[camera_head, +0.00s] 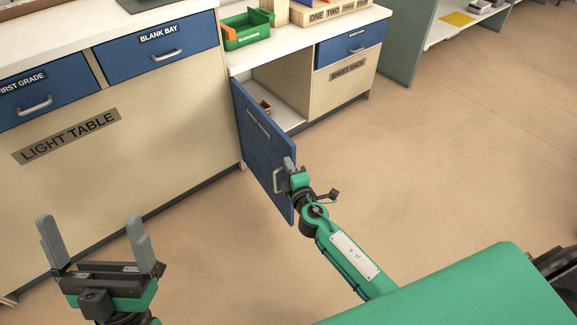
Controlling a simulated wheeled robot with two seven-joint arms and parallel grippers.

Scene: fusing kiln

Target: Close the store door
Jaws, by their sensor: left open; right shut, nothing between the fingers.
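The blue store door (262,148) stands open, swung out from the cabinet front, with its hinge side at the left of the opening. The open compartment (284,88) shows behind it, with a small orange-brown item (265,106) inside. The door's silver handle (276,181) is near its free edge. My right gripper (289,164) is shut and empty at the free edge of the door, beside the handle; I cannot tell whether it touches the door. My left gripper (92,240) is open and empty, low at the left, apart from the door.
The light table cabinet (160,125) with blue drawers is left of the door. The sheet rack (340,82) is right of the opening. A green bin (246,35) stands on the counter above. The floor (440,150) to the right is clear.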

